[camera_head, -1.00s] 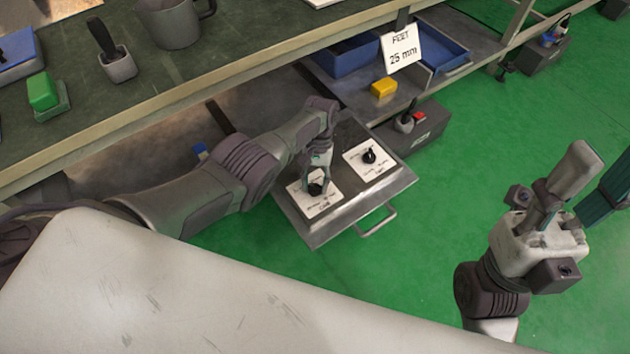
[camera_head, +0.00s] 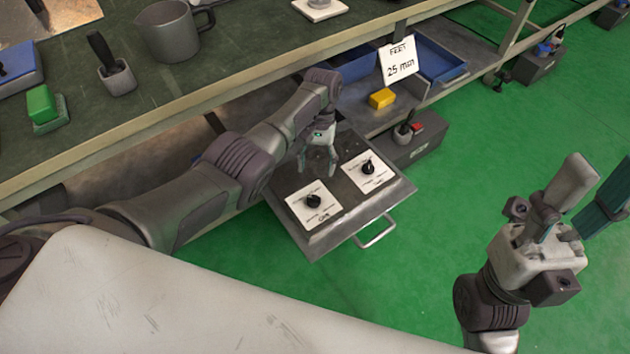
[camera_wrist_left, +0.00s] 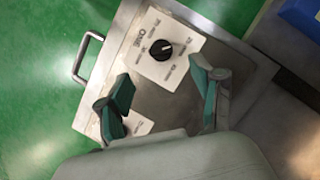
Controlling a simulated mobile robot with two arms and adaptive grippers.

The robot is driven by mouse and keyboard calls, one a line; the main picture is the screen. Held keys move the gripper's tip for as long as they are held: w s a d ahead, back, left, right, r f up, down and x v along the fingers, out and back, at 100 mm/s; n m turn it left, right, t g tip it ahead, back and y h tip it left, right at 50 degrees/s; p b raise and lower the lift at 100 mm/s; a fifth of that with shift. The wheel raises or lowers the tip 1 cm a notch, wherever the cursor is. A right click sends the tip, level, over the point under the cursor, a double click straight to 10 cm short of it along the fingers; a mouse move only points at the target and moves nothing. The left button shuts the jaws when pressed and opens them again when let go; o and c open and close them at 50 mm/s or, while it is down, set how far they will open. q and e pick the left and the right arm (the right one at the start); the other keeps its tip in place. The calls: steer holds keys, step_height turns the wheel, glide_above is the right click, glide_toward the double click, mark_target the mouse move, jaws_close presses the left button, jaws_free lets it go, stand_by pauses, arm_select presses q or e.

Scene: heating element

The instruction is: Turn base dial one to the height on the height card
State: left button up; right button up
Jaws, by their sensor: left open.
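A pulled-out grey drawer (camera_head: 338,231) carries two black dials on white plates. The left dial (camera_head: 313,201) has a label that seems to read ONE; it also shows in the left wrist view (camera_wrist_left: 161,49), with a pale pointer mark. The right dial (camera_head: 367,168) is on the other plate. The height card (camera_head: 398,60) reads "FEET 25 mm". My left gripper (camera_head: 317,172) is open and empty, above the drawer behind the left dial and apart from it; its teal fingers (camera_wrist_left: 160,98) show in the wrist view. My right gripper (camera_head: 572,208) is at the right; its opening is unclear.
The drawer handle (camera_head: 376,231) sticks out over clear green floor. A yellow block (camera_head: 382,98), blue bins (camera_head: 441,53) and a grey box (camera_head: 412,150) are near the drawer's far side. The bench (camera_head: 247,70) overhangs behind, holding a mug (camera_head: 172,32) and a green block (camera_head: 42,104).

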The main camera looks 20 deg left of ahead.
arm_select(q)
steer(key=shift+v, duration=1.2)
